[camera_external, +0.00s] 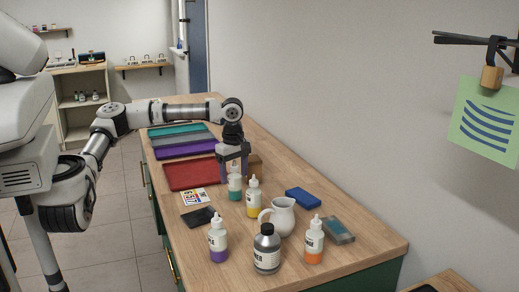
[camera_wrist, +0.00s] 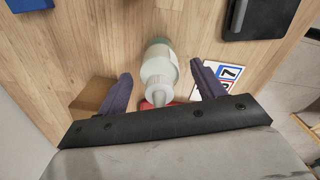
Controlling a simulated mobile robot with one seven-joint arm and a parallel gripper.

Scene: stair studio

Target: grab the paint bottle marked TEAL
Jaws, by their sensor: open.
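The teal paint bottle (camera_external: 235,186) stands upright on the wooden counter, below my gripper (camera_external: 234,178). Its label is too small to read in the outside view. In the wrist view the bottle (camera_wrist: 159,68) shows from above, with a pale nozzle and a teal band at its far side. My gripper (camera_wrist: 162,92) is open, with one dark purple finger on each side of the bottle's nozzle. Gaps show between the fingers and the bottle, and I see no contact.
A red tray (camera_external: 190,174) lies left. A small brown box (camera_external: 255,163) sits behind the gripper.

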